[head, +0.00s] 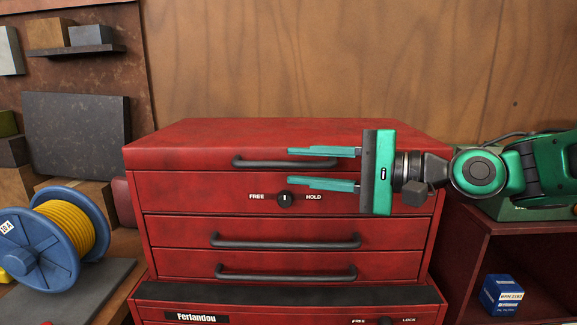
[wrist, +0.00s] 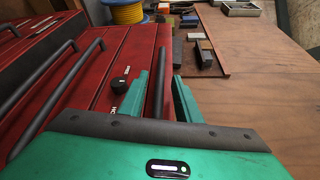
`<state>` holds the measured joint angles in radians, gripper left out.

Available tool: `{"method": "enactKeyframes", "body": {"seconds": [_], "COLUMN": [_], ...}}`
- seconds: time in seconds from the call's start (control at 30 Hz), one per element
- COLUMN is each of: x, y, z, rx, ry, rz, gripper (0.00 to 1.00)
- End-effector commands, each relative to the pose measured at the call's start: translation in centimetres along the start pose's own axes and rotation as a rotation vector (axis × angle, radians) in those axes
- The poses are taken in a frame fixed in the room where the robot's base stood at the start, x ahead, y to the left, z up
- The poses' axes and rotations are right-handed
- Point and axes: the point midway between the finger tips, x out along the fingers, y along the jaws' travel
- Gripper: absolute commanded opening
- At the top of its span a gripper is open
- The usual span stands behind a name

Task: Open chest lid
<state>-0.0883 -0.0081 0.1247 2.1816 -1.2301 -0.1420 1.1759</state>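The red chest (head: 180,205) stands against the wooden wall with its lid (head: 270,132) down. A dark bar handle (head: 250,163) runs along the lid's front. Below it is a round black knob (head: 285,199) between the words FREE and HOLD; the knob also shows in the wrist view (wrist: 120,84). My gripper (head: 290,166) reaches in from the right, its fingers apart, one above the other. In the wrist view the handle (wrist: 158,92) lies between the two fingers (wrist: 170,80), seemingly nearer the left one. I cannot tell whether either finger touches it.
Drawers with bar handles (head: 285,241) lie below the knob. A blue reel of yellow hose (head: 50,240) stands at the left on a bench. A red cabinet (head: 510,245) with a blue box (head: 502,296) inside is at the right. The space above the lid is clear.

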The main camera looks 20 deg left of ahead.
Motion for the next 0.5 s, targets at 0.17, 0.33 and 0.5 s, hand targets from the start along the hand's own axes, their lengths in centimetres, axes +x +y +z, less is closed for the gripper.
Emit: {"method": "enactKeyframes", "body": {"seconds": [0.17, 0.33, 0.5], "x": [2.6, 3.8, 4.1], "y": [0.0, 0.0, 0.0], "z": [0.1, 0.1, 0.0], "rx": [0.000, -0.001, -0.001], "ry": [-0.004, -0.002, 0.000], "rz": [0.001, 0.000, 0.000], "gripper": [0.30, 0.30, 0.30]}}
